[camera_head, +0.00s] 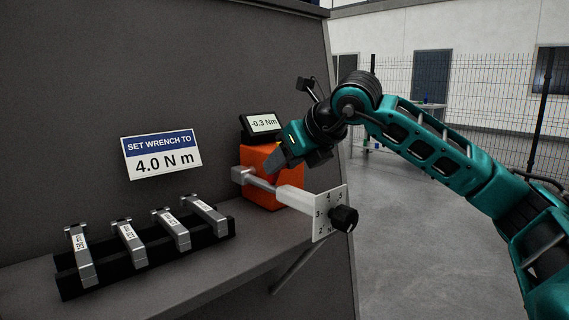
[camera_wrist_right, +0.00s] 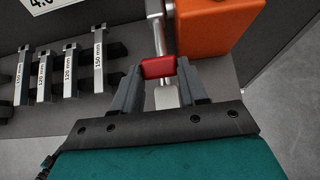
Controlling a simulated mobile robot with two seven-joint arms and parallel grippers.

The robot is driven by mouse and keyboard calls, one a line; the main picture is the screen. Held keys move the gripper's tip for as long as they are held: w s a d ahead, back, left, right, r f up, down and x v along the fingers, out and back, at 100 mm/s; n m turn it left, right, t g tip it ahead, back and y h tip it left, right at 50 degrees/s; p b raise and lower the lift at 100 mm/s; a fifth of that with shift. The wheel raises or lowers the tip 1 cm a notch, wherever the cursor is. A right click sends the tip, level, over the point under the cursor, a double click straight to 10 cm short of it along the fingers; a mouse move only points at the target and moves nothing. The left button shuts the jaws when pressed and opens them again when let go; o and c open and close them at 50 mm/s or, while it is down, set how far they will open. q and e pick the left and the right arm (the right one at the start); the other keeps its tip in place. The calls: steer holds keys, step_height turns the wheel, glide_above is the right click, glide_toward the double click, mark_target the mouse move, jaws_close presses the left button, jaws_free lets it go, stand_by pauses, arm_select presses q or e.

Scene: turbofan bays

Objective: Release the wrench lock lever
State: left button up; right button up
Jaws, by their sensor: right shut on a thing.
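The wrench (camera_head: 293,197) sticks out from an orange block (camera_head: 258,198) on the shelf, with a numbered plate (camera_head: 322,210) and a black knob (camera_head: 344,218) at its near end. My right gripper (camera_head: 274,171) is over the wrench shaft, beside the orange block. In the right wrist view, its two fingers close on the small red lock lever (camera_wrist_right: 158,67) across the wrench shaft. The lever is hidden behind the gripper in the head view, so its angle is hard to tell. My left gripper is not in view.
A small display (camera_head: 263,124) above the block reads -0.3 Nm. A sign (camera_head: 161,154) says to set the wrench to 4.0 N m. Several labelled metal bars sit in a black rack (camera_head: 144,260) at left. Open floor (camera_head: 400,240) lies to the right.

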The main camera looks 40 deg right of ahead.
steer(key=shift+r, duration=0.15)
steer(key=o, duration=1.1)
steer(key=shift+c, duration=0.2)
arm_select(q)
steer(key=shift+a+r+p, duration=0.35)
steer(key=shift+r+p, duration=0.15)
steer(key=shift+p, duration=0.6)
arm_select(e)
steer(key=v, duration=1.2)
steer(key=shift+s+r, duration=0.2)
steer(key=shift+s, duration=0.15)
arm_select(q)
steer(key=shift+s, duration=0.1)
